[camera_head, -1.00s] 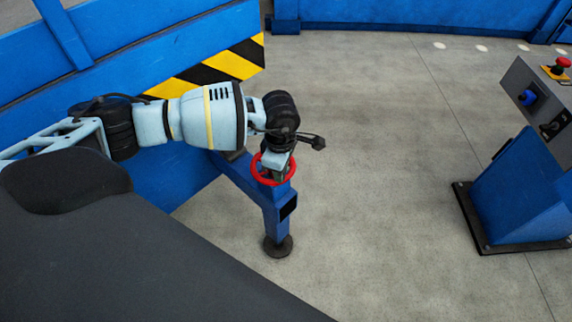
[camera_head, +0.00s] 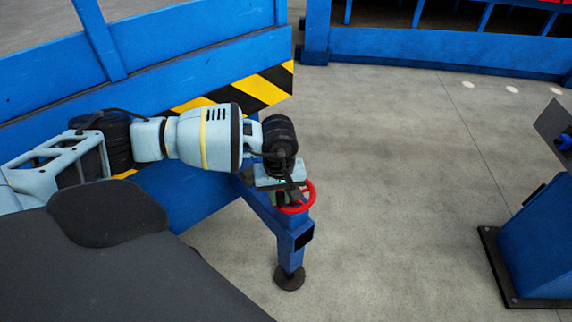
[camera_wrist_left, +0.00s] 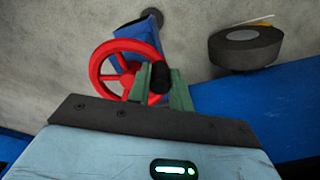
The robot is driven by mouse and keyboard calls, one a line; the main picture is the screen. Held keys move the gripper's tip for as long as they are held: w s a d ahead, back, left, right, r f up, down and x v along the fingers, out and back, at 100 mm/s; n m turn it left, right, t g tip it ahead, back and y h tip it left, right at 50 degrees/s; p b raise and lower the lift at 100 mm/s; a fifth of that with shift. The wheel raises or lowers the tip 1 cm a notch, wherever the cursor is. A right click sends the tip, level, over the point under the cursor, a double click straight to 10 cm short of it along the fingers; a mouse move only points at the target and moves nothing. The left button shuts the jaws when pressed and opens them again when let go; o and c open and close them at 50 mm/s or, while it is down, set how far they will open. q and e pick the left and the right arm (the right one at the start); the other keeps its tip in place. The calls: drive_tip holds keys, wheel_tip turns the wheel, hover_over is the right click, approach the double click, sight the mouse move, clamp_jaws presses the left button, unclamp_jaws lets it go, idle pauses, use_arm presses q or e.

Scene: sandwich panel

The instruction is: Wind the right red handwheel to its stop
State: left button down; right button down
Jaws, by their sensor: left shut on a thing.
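The red handwheel (camera_head: 311,197) sits on top of a blue post (camera_head: 291,245) with a dark round foot. My left gripper (camera_head: 284,198) is over the wheel from the left and hides part of its rim. In the left wrist view the red wheel (camera_wrist_left: 101,68) shows its ring and spokes. There the green fingers of my left gripper (camera_wrist_left: 160,84) are shut on the black knob (camera_wrist_left: 161,78) at the wheel's right side. My right gripper is in neither view.
A blue panel with a black and yellow striped edge (camera_head: 250,90) stands behind my left arm. A blue pedestal (camera_head: 543,245) stands at the right. Bare grey floor (camera_head: 400,190) lies between. A dark round thing (camera_wrist_left: 244,45) shows in the left wrist view.

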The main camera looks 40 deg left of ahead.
use_arm(q)
drive_tip(key=shift+w+a+m+b, duration=0.15)
drive_tip(key=shift+a+m+b, duration=0.55)
drive_tip(key=shift+m, duration=0.8)
drive_tip(key=shift+a, duration=0.1)
drive_tip(key=shift+r, duration=0.1)
drive_tip(key=c, duration=1.3)
unclamp_jaws()
drive_tip(key=shift+r+p, duration=0.4)
drive_tip(key=shift+r, duration=3.45)
